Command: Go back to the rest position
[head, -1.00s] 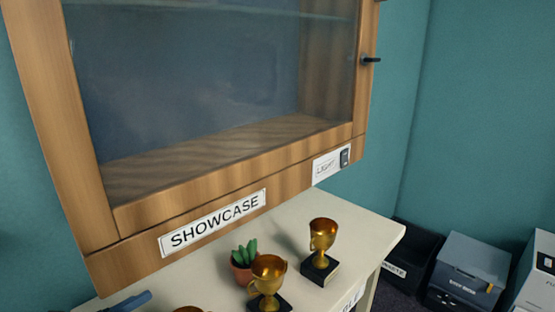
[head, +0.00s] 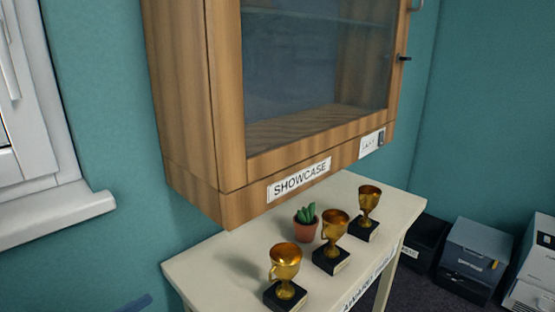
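Neither of my grippers can be made out in the head view. A small dark blue shape (head: 135,303) pokes in at the bottom left edge; it is too cut off to tell what it is. The wooden wall showcase (head: 190,110) hangs ahead with its glass door shut and no trophies visible inside. Below it, three gold trophies stand upright on black bases on a cream table (head: 215,265): a front one (head: 285,265), a middle one (head: 335,228) and a far one (head: 369,200).
A potted succulent (head: 305,225) stands on the table behind the trophies. A white window and sill (head: 50,215) are at the left. A dark bin (head: 425,245), a grey-blue box (head: 478,250) and a white machine (head: 535,270) stand on the floor at the right.

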